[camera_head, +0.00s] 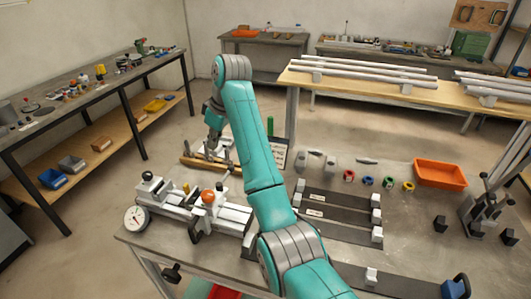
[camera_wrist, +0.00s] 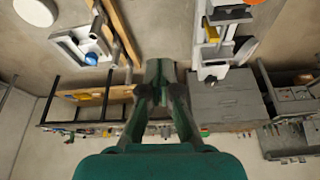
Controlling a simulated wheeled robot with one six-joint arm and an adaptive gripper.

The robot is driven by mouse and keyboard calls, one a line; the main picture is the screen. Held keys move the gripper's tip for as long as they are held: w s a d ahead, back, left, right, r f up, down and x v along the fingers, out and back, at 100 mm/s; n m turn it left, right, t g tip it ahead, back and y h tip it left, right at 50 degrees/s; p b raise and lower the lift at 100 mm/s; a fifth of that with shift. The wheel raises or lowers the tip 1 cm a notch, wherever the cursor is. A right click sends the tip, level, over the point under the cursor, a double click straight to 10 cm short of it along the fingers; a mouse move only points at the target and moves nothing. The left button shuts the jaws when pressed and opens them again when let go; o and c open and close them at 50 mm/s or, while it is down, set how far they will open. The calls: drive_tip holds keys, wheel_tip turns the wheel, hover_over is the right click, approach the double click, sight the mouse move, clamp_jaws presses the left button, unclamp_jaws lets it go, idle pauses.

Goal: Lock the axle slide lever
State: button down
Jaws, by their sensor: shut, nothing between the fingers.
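A grey and white jig (camera_head: 180,207) lies on the front left of the metal table in the head view. It has a round dial gauge (camera_head: 137,217) at its left end, an orange knob (camera_head: 208,196) on top and a dark handle (camera_head: 195,232) at its front edge. I cannot tell which of its parts is the axle slide lever, or whether it is locked. My gripper (camera_head: 212,147) hangs above the far side of the jig, near a wooden tool rack (camera_head: 205,165), apart from the jig.
Right of my arm are dark rails with white blocks (camera_head: 340,213), small coloured rings (camera_head: 368,181), an orange tray (camera_head: 440,173) and a clamp stand (camera_head: 487,214). A rack of pale tubes (camera_head: 360,72) stands behind. A workbench (camera_head: 90,85) runs along the left wall.

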sight(225, 178)
wheel_tip(225, 178, down, 10)
drive_tip(key=d, duration=0.1)
drive_tip(key=shift+d, duration=0.25)
idle(0.6)
drive_tip(key=shift+w, duration=0.15)
